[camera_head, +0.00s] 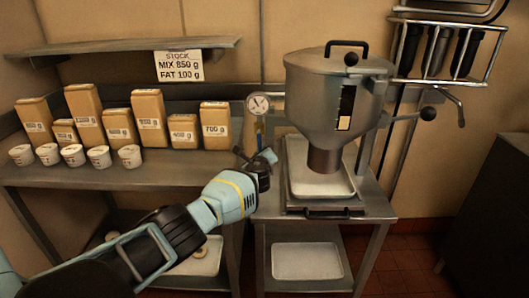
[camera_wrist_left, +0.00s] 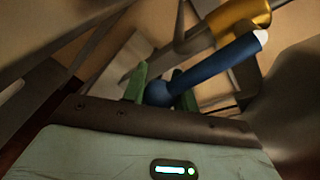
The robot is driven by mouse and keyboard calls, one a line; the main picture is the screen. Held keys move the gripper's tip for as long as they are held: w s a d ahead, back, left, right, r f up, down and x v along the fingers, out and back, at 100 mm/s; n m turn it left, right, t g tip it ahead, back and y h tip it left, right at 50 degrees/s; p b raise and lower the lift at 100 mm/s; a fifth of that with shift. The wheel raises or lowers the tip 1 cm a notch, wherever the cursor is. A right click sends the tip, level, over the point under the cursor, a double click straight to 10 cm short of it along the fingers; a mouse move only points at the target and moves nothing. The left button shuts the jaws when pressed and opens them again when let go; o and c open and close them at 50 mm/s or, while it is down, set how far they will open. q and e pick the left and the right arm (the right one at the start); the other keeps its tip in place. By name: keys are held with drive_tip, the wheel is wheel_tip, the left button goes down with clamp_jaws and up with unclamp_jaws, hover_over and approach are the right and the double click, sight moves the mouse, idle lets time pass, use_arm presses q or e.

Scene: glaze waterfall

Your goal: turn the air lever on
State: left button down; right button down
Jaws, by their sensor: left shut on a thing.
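The air lever (camera_wrist_left: 218,67) is a blue handle with a rounded knob at its near end and a pale tip at its far end. In the left wrist view it runs up to the right, close to a brass fitting (camera_wrist_left: 245,14). My left gripper (camera_wrist_left: 161,90) is shut on the knob end, one green finger on each side. In the head view my left gripper (camera_head: 263,157) is below the round gauge (camera_head: 258,104), left of the steel hopper. There the gripper hides most of the lever. My right gripper is not in view.
The steel hopper (camera_head: 328,100) stands over a white tray (camera_head: 320,179) on a metal stand, just right of my gripper. Boxes (camera_head: 148,118) and white tubs (camera_head: 99,157) stand on the left bench. A shelf (camera_head: 120,46) hangs above them.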

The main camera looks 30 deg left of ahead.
use_arm(q)
drive_tip(key=shift+s+a+m, duration=0.2)
drive_tip(key=shift+a+m, duration=0.1)
drive_tip(key=shift+a, duration=0.1)
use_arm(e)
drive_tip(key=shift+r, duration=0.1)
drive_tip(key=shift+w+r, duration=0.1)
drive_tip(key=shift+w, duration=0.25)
use_arm(q)
drive_tip(key=c, duration=1.1)
unclamp_jaws()
drive_tip(key=shift+a, duration=0.1)
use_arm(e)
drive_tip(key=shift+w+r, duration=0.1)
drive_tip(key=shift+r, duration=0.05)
use_arm(q)
drive_tip(key=shift+s+d+r+p, duration=0.15)
drive_tip(key=shift+s+d+p, duration=0.1)
drive_tip(key=shift+p, duration=0.1)
drive_tip(key=p+v, duration=0.4)
drive_tip(key=v, duration=0.3)
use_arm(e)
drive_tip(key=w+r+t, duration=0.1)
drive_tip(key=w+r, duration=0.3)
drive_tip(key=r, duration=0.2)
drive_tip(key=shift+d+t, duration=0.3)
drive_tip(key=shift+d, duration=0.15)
